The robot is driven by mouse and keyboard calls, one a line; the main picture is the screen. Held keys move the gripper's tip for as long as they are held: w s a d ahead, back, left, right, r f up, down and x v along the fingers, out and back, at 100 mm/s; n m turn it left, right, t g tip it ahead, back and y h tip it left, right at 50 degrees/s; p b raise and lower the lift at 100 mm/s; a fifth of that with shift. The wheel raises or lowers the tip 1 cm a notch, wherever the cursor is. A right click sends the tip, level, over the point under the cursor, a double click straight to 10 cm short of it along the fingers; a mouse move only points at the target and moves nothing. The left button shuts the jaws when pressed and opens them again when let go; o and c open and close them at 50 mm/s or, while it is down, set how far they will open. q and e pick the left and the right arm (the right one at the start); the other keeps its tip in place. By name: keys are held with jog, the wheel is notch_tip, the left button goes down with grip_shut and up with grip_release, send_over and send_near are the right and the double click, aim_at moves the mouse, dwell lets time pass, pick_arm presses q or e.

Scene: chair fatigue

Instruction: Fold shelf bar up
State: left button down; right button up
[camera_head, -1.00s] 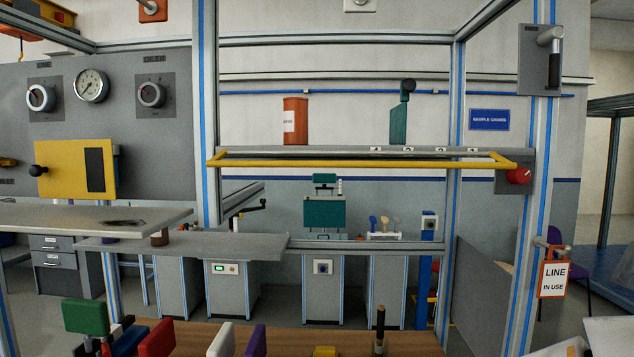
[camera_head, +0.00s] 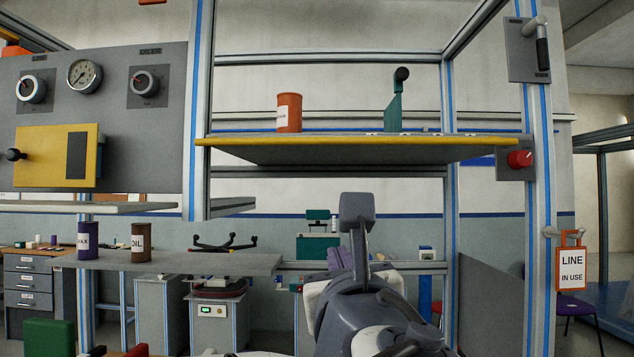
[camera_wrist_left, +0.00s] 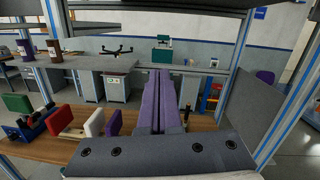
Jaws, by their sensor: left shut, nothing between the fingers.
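The shelf bar (camera_head: 360,146) is yellow and runs along the front edge of the grey shelf (camera_head: 340,158). It lies level with the shelf, its right end near a red knob (camera_head: 520,158) on the post. My left gripper (camera_head: 341,259) shows purple fingers partly behind my own grey arm, below the shelf and apart from the bar. In the left wrist view its two purple fingers (camera_wrist_left: 160,75) are shut together with nothing between them. The bar is not in that view. My right gripper is not in view.
An orange can (camera_head: 289,112) and a teal tool (camera_head: 395,105) stand on the shelf. Purple (camera_head: 88,240) and brown (camera_head: 141,242) cans stand on a lower grey ledge (camera_head: 210,263). A wooden bench (camera_wrist_left: 100,148) with coloured blocks lies below. Frame posts stand either side.

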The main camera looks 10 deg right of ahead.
aim_at(357, 141)
pick_arm(q)
jog(key=s+d+r+m+t+h, duration=0.2)
jog(key=s+r, duration=0.1)
jog(key=r, duration=0.3)
jog(key=w+d+r+p, duration=0.2)
jog(key=w+r+p, duration=0.5)
jog(key=w+p, duration=0.1)
jog(key=shift+d+p, duration=0.3)
jog(key=shift+p, duration=0.4)
